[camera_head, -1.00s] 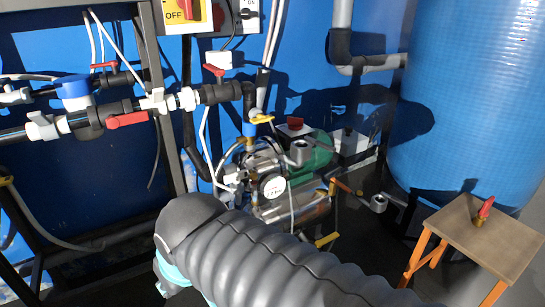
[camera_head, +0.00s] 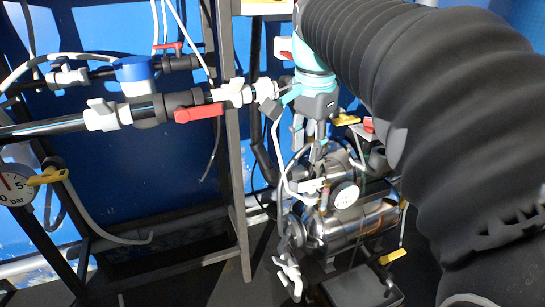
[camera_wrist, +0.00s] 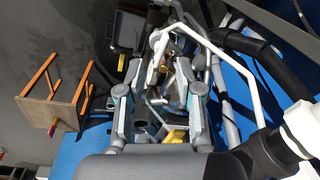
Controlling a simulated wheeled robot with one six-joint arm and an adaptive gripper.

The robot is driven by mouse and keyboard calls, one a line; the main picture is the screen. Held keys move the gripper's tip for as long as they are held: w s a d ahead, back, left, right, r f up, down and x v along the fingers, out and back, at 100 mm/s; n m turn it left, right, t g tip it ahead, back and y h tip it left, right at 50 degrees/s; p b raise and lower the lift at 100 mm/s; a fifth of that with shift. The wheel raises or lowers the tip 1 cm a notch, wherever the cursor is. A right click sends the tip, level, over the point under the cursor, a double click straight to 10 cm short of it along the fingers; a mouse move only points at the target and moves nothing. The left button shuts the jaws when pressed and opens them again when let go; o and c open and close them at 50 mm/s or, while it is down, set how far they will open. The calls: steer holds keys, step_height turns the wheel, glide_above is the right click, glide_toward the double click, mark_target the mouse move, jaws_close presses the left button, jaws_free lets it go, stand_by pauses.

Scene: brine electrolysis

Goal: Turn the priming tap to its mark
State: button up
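My gripper (camera_head: 311,145) points down over the pump in the head view. In the wrist view its fingers (camera_wrist: 160,72) look spread apart, with pump fittings below and between them and nothing visibly clasped. A yellow tap lever (camera_head: 346,119) sits just right of my gripper. A yellow handle (camera_wrist: 175,135) also shows near the finger bases in the wrist view. Another yellow lever (camera_head: 393,256) is low at the pump's right front. I cannot tell which is the priming tap, and no mark is readable. My arm hides part of the pump area.
The steel pump (camera_head: 362,226) has a round gauge (camera_head: 345,195). A frame post (camera_head: 233,150) and a pipe with a red lever (camera_head: 199,113) stand to the left. In the wrist view, a white tube (camera_wrist: 225,62) runs close beside the fingers. A wooden stool (camera_wrist: 50,108) stands left.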

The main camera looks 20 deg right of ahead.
mark_target(312, 180)
steer(key=w+d+r+m+g, duration=0.1)
steer(key=w+d+r+m, duration=0.1)
steer(key=w+d+m, duration=0.15)
steer(key=shift+m, duration=0.35)
steer(key=f+b, duration=0.1)
steer(key=f, duration=0.3)
steer(key=f+b, duration=0.1)
steer(key=f, duration=0.4)
steer(key=f+b, duration=0.1)
steer(key=f, duration=0.3)
steer(key=shift+s+f, duration=0.2)
steer(key=shift+s, duration=0.15)
steer(key=shift+c, duration=0.2)
jaws_close()
